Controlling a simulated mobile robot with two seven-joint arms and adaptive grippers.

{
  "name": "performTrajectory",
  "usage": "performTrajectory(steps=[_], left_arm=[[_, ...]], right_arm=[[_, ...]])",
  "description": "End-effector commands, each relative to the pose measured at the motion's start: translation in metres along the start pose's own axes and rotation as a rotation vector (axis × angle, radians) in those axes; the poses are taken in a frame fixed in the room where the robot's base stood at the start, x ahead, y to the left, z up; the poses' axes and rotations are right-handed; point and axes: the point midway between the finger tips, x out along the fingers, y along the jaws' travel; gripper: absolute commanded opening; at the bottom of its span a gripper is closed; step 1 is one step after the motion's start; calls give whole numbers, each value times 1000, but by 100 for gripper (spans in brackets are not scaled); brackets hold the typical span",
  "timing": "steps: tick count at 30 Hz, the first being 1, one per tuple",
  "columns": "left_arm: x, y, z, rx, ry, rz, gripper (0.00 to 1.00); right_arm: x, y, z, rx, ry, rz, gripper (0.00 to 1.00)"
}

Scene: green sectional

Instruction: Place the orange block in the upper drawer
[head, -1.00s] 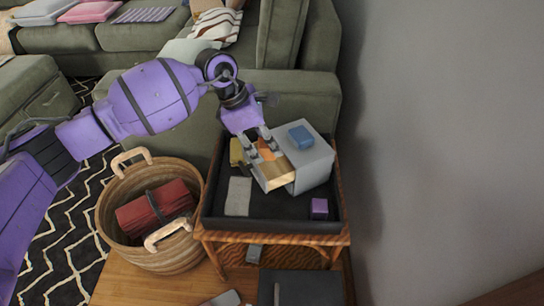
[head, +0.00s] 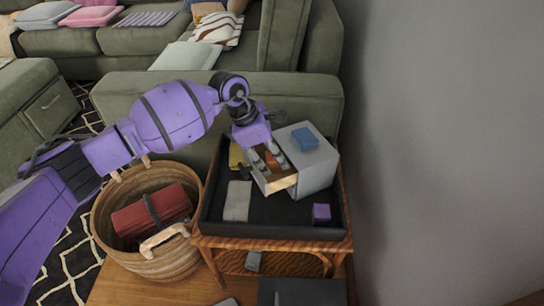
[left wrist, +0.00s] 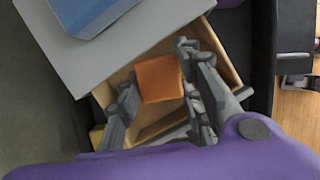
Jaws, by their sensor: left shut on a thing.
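A grey cabinet (head: 318,172) stands on the black tray, with a wooden-sided drawer (head: 283,184) pulled open toward the lower left. The drawer also shows in the left wrist view (left wrist: 165,122). My left gripper (head: 266,160) points down into the open drawer. It is shut on the orange block (left wrist: 158,78), which sits between its fingers within the drawer's outline. In the head view the orange block (head: 271,160) is partly hidden by the fingers. I cannot tell whether the block touches the drawer floor. My right gripper is not in view.
A blue block (head: 305,138) lies on the cabinet top. The black tray (head: 275,216) on the wooden table also holds a purple cube (head: 321,212), a light grey piece (head: 237,200) and a yellow piece (head: 236,155). A wicker basket (head: 160,255) stands to the left; a wall is to the right.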

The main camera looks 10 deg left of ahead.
Motion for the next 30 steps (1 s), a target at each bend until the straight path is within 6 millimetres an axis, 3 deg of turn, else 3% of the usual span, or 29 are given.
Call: performTrajectory(steps=[1,5,17,30], left_arm=[[3,0,-2,-1,3,-2,36],[2,-1,-2,-1,3,-2,53],[-4,0,0,-1,2,-1,53],[-91,1,1,0,2,3,53]], right_arm=[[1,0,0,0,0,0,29],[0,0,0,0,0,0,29],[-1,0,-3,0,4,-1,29],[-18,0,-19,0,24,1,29]])
